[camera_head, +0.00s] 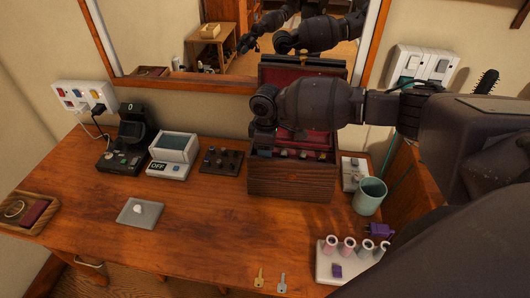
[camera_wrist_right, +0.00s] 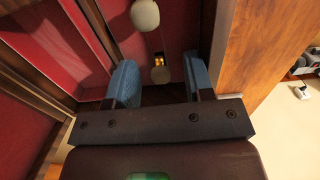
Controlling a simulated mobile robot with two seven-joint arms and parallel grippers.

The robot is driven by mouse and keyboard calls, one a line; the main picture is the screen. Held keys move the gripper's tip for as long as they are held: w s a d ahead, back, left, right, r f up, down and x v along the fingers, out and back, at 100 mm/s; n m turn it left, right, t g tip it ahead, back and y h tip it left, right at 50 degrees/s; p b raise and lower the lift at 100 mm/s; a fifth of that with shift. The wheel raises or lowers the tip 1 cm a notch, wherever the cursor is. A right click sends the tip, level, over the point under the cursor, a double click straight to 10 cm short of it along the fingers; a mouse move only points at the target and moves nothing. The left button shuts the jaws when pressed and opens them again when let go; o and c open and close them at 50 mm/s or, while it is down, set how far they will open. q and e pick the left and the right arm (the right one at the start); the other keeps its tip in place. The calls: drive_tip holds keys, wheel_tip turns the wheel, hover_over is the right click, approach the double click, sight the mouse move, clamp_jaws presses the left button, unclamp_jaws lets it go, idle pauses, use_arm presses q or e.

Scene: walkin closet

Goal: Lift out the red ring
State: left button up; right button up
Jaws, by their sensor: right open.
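A dark wooden jewellery box (camera_head: 290,183) with a red lining stands open near the back of the desk. My right gripper (camera_head: 262,137) reaches into it from above, partly hidden behind my own arm in the head view. In the right wrist view, its two blue-padded fingers (camera_wrist_right: 160,82) are apart over the red-lined compartments. Several small pieces show along the box front (camera_head: 290,154). I cannot make out a red ring. My left gripper is not in view.
A teal mug (camera_head: 369,196) and a white switch block (camera_head: 353,172) stand close right of the box. A dark knob panel (camera_head: 221,161) is to its left. A mirror (camera_head: 170,40) rises behind. The desk front centre is mostly clear, with two keys (camera_head: 270,279) at its edge.

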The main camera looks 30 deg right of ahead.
drive_tip(key=shift+c, duration=0.5)
clamp_jaws()
